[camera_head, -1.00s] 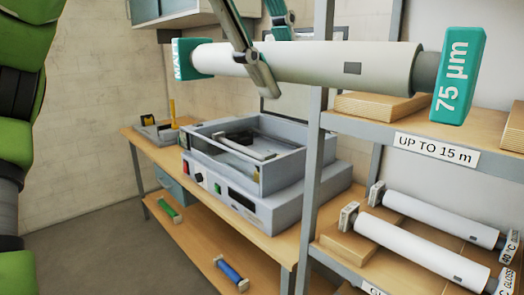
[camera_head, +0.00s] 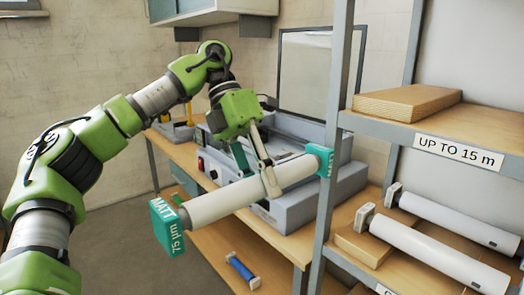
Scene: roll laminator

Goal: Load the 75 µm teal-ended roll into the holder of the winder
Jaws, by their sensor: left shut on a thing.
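The white roll (camera_head: 215,206) has teal square ends marked "MATT" and "75 µm". My left gripper (camera_head: 268,178) is shut around it, nearer its far end. The roll is held in the air, slanting from its near teal end (camera_head: 168,227) at lower left to its far teal end (camera_head: 320,159) at upper right. It appears in front of the grey machine (camera_head: 297,212) on the bench and hides part of it. A red button (camera_head: 201,163) shows on the machine's front. The holder cannot be made out behind my arm and the roll. My right gripper is out of view.
A grey rack post (camera_head: 327,200) stands close to the roll's far end. The rack holds a bare wooden block (camera_head: 407,101) above and white rolls (camera_head: 437,255) below. A blue roll (camera_head: 242,270) lies on the bench's lower shelf. A yellow post (camera_head: 189,113) stands at the bench's far end.

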